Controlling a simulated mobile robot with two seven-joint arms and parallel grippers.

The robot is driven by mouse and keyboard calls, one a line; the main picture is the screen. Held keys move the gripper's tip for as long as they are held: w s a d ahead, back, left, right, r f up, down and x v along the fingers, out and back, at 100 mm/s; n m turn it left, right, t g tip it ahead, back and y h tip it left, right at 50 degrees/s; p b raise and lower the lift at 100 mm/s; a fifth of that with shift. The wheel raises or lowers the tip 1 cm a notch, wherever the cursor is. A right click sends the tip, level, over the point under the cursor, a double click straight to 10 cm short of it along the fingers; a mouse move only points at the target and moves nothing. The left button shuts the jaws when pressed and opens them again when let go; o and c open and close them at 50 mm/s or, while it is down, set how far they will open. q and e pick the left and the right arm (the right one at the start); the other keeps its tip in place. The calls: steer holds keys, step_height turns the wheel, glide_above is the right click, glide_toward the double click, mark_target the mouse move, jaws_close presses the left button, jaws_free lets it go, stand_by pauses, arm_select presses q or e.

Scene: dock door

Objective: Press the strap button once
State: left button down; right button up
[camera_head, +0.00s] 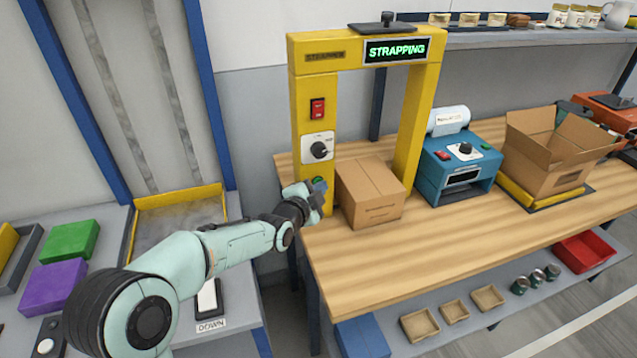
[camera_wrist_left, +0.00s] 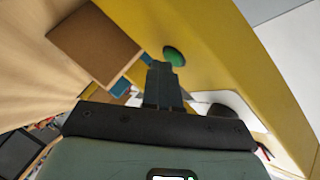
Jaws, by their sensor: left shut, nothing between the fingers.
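The yellow strapper arch (camera_head: 312,115) stands on the wooden bench, and its lit display (camera_head: 397,50) reads STRAPPING in green. A green button (camera_head: 319,182) sits low on the arch's left post. My left gripper (camera_head: 320,189) is shut and empty, right at this button and partly covering it. In the left wrist view the green button (camera_wrist_left: 174,56) shows just beyond the shut fingertips (camera_wrist_left: 162,66); I cannot tell whether they touch it. A closed cardboard box (camera_head: 370,193) stands under the arch. My right gripper is not in view.
Above the button are a dial (camera_head: 319,149) and a red switch (camera_head: 317,108) on the same post. A blue machine (camera_head: 461,170) and an open carton (camera_head: 548,150) stand farther right. The bench front (camera_head: 440,255) is clear.

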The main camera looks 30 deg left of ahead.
arm_select(q)
steer(key=shift+s+d+b, duration=0.35)
steer(key=shift+s+d, duration=0.15)
steer(key=shift+d, duration=0.05)
steer(key=s+d+p, duration=0.1)
steer(key=s+d, duration=0.2)
steer(key=shift+s+d, duration=0.1)
steer(key=shift+d, duration=0.3)
steer(key=shift+f, duration=0.1)
stand_by(0.8)
